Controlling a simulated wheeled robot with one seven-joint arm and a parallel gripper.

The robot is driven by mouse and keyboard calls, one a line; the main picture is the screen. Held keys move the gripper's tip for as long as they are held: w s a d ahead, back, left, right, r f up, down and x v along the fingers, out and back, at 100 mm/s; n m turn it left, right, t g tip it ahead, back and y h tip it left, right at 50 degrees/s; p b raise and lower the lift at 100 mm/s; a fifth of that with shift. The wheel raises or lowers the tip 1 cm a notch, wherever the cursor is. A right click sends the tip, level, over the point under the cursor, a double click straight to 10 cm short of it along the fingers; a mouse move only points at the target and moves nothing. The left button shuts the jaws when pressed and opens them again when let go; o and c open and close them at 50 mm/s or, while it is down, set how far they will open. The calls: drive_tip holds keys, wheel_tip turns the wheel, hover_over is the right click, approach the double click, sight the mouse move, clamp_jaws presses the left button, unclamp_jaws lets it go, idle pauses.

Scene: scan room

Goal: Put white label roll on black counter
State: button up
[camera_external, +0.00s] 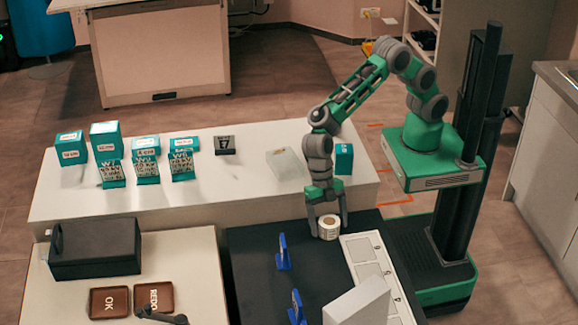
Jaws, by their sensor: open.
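The white label roll (329,231) is a short white cylinder with a brownish core, and its open end faces up. It appears to rest on the far right part of the black counter (252,268), close to the white numbered board. My gripper (330,229) points straight down over the roll. Its jaws are open, with one finger on the left side of the roll and the other on the right. Whether either finger touches the roll is too small to tell.
A white numbered board (361,248) and a light grey block (358,303) lie right of the roll. Blue upright holders (283,252) stand on the counter. The white table (230,186) behind holds teal boxes (105,140) and a clear box (287,163). A black box (95,249) stands left.

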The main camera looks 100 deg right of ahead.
drive_tip(key=shift+r, duration=0.35)
drive_tip(key=v, duration=1.1)
drive_tip(key=shift+d+r, duration=0.2)
drive_tip(key=shift+r, duration=0.05)
drive_tip(key=shift+o, duration=0.6)
drive_tip(key=shift+w, duration=0.1)
